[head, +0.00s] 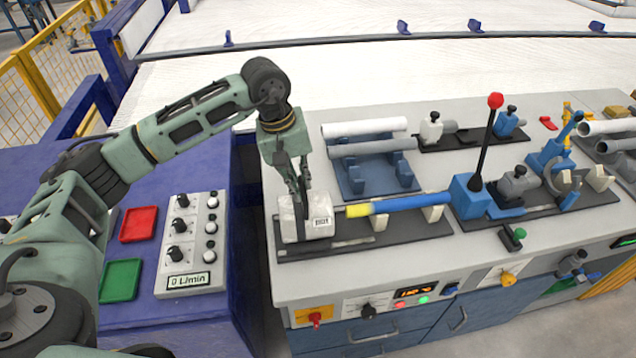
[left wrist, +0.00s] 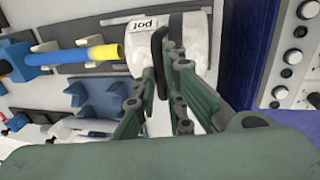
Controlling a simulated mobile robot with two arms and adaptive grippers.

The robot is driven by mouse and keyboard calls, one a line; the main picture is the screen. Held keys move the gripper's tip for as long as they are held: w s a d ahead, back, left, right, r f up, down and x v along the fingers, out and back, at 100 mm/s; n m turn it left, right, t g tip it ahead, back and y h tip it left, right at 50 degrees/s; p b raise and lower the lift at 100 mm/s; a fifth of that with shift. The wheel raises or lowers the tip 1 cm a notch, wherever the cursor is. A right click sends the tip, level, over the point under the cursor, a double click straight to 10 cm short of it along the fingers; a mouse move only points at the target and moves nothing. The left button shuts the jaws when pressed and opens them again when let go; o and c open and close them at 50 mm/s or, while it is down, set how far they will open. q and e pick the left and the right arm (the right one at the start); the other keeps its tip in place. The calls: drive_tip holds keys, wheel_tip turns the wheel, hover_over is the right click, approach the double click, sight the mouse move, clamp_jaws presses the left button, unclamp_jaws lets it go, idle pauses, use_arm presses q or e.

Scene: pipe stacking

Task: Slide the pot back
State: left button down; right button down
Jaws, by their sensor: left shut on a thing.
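The pot (head: 317,226) is a whitish block with a "pot" label, on a dark rail (head: 350,243) at the left end of the grey bench. My left gripper (head: 302,192) reaches down from above and is shut on the pot's upper part. In the left wrist view the pot (left wrist: 146,58) lies between the fingers (left wrist: 165,65). A blue pipe with a yellow end (head: 357,210) lies along the rail to the right of the pot. In the head view the yellow end is close to the pot's right side; in the left wrist view a small gap shows. My right gripper is not in view.
A blue cradle (head: 354,185) holding white and grey pipes stands behind the rail. A blue block (head: 467,203) with a red-knobbed lever (head: 495,101) is to the right. A purple console (head: 207,312) with knobs stands left of the bench, across a narrow gap.

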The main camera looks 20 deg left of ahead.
use_arm(q)
drive_tip(key=shift+a, duration=0.1)
drive_tip(key=c, duration=1.9)
unclamp_jaws()
drive_tip(key=shift+s+a, duration=0.15)
drive_tip(key=shift+a, duration=0.05)
drive_tip(key=shift+o, duration=0.2)
drive_tip(key=shift+d, duration=0.1)
drive_tip(key=v, duration=1.2)
